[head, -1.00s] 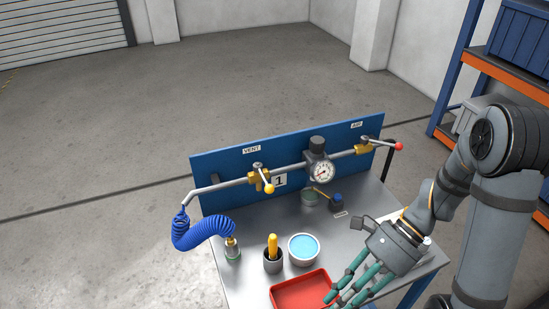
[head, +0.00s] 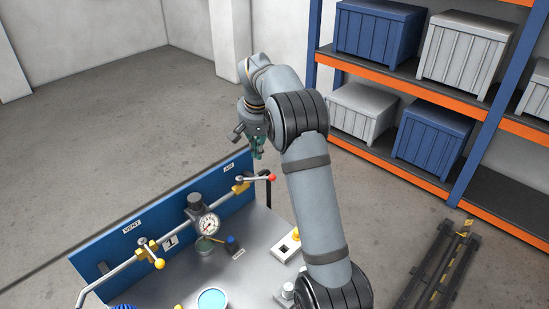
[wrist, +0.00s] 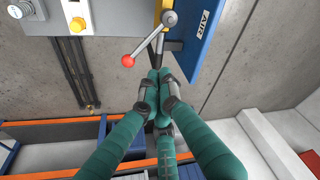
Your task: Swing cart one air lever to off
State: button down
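The air lever with its red knob (head: 272,177) sits on a yellow valve (head: 240,187) at the right end of the blue panel, below the AIR label. The lever points to the right from its pivot in the head view. In the wrist view the red knob (wrist: 128,60) lies left of and above my fingertips, and the silver arm runs up to its grey pivot. My gripper (head: 257,153) is just above and behind the knob in the head view. In the wrist view its teal fingers (wrist: 158,77) are drawn together, empty and apart from the knob.
The blue panel (head: 150,225) carries a gauge (head: 208,224) and the vent lever with a yellow knob (head: 159,263). A cup (head: 212,299) and a box with a yellow button (head: 295,235) stand on the cart. Shelves with crates (head: 432,135) are to the right.

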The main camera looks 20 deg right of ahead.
aim_at(256, 178)
jog(key=x, duration=0.3)
jog(key=w+p+x, duration=0.1)
jog(key=x, duration=0.2)
jog(key=w+p+x, duration=0.1)
jog(key=x, duration=0.2)
jog(key=shift+d+r, duration=0.25)
jog(key=shift+r, duration=0.05)
jog(key=s, duration=0.2)
jog(key=s+r+p, duration=0.1)
jog(key=shift+s+a+t, duration=0.1)
jog(key=shift+a+t, duration=0.2)
jog(key=shift+a, duration=0.05)
jog(key=shift+s+f, duration=0.15)
jog(key=shift+s, duration=0.1)
